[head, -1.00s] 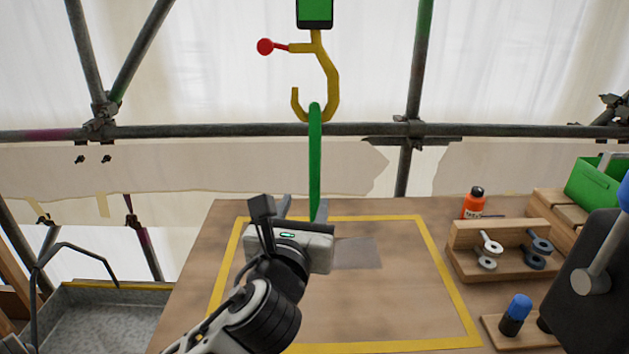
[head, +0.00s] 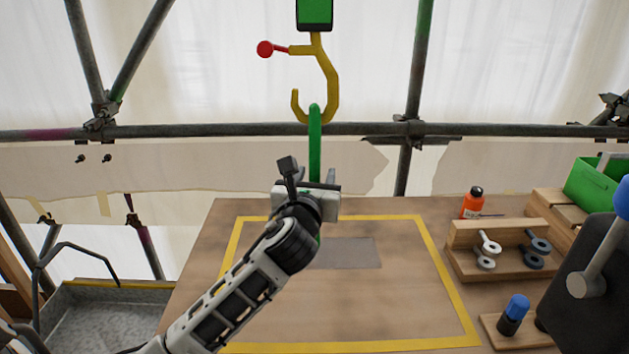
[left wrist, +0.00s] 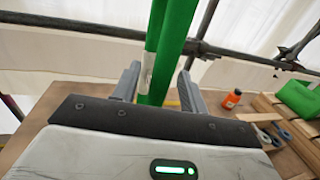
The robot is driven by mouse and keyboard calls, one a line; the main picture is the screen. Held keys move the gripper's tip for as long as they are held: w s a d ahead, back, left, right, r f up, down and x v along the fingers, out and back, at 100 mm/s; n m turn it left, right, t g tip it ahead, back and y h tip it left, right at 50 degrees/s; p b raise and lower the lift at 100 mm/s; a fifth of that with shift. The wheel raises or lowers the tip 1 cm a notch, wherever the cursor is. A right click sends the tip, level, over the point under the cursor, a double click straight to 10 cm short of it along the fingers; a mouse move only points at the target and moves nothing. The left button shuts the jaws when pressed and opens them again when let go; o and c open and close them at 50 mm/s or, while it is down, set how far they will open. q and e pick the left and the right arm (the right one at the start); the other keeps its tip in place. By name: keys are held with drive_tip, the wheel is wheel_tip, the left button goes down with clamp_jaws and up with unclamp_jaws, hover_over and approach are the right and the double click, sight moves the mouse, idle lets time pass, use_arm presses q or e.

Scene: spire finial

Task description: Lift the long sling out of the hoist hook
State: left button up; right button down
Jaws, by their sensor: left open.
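The green long sling (head: 315,140) hangs from the yellow hoist hook (head: 333,85), its top loop over the hook's curve. Its lower part passes behind my left gripper (head: 312,180) in the head view. In the left wrist view the sling (left wrist: 168,50) runs down between the two grey fingers of the gripper (left wrist: 158,85). The fingers stand apart on either side of it, open. A pale label shows on the sling near the fingertips. My right gripper is not in view.
A wooden table (head: 400,300) with a yellow taped border and a grey patch lies below. At right stand an orange bottle (head: 473,204), a wooden rack with shackle-like rings (head: 500,250) and a green bin (head: 597,185). A scaffold tube (head: 200,132) crosses behind the hook.

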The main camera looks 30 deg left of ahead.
sight(314, 143)
use_arm(q)
clamp_jaws()
drive_tip(key=shift+r, duration=0.15)
drive_tip(key=shift+r, duration=0.25)
wheel_tip(314, 143, up, 7)
drive_tip(key=shift+f+p, duration=0.15)
drive_tip(key=shift+p, duration=0.5)
drive_tip(key=s+a+b, duration=0.1)
drive_tip(key=s+a, duration=0.3)
drive_tip(key=a, duration=0.3)
drive_tip(key=s+a+b, duration=0.2)
drive_tip(key=s+a, duration=0.3)
drive_tip(key=a, duration=0.3)
drive_tip(key=shift+s+a+f, duration=0.15)
drive_tip(key=shift+s+f, duration=0.05)
drive_tip(key=shift+s, duration=0.05)
